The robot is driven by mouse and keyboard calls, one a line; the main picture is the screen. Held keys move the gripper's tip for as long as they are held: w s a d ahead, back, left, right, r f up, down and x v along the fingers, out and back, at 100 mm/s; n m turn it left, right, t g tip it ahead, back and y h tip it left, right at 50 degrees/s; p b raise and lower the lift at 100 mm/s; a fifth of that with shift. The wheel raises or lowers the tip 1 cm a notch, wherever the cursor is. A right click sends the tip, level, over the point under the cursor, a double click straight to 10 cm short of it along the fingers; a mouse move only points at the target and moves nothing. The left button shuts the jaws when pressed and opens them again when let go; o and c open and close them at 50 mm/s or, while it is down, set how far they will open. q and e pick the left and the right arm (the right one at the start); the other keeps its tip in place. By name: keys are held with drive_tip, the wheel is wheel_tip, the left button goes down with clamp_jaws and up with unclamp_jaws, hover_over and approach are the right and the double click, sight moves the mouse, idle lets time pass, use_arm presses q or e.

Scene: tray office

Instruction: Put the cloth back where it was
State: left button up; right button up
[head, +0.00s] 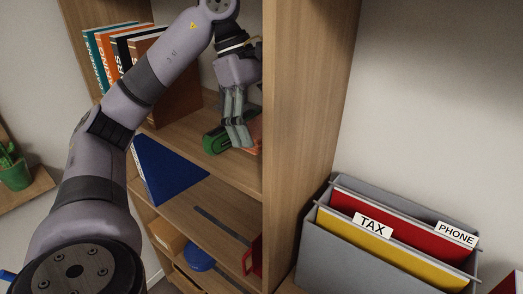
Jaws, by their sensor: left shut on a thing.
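My left gripper (238,138) reaches into the upper bay of the wooden shelf unit, pointing down, its fingers closed. An orange-red piece (256,133), which looks like the cloth, shows at the fingertips. The shelf's side panel hides its right part, and the fingers cover some of it. A green object (214,142) sits just left of the fingertips, close to or touching them. I cannot tell whether the orange-red piece rests on the shelf board. My right gripper is not in view.
Books (101,62) stand at the bay's left, behind my arm. A blue triangular object (170,170) is below. A blue round item (199,257) lies lower down. The tall side panel (304,100) bounds the bay. A grey file holder (345,244) with labelled folders stands right.

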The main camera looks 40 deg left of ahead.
sight(260, 163)
use_arm(q)
drive_tip(key=shift+a+f, duration=0.1)
drive_tip(key=shift+f, duration=0.8)
wheel_tip(260, 163, down, 4)
drive_tip(key=shift+r+p, duration=0.25)
drive_tip(key=shift+p, duration=0.55)
drive_tip(key=shift+f, duration=0.2)
drive_tip(key=shift+w, duration=0.1)
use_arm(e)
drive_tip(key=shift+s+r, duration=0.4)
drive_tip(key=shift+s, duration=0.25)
use_arm(q)
drive_tip(key=shift+f, duration=0.15)
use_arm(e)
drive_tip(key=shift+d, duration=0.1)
use_arm(q)
drive_tip(key=o, duration=0.6)
drive_tip(key=shift+f, duration=0.1)
drive_tip(key=o, duration=0.4)
drive_tip(key=shift+o, duration=0.2)
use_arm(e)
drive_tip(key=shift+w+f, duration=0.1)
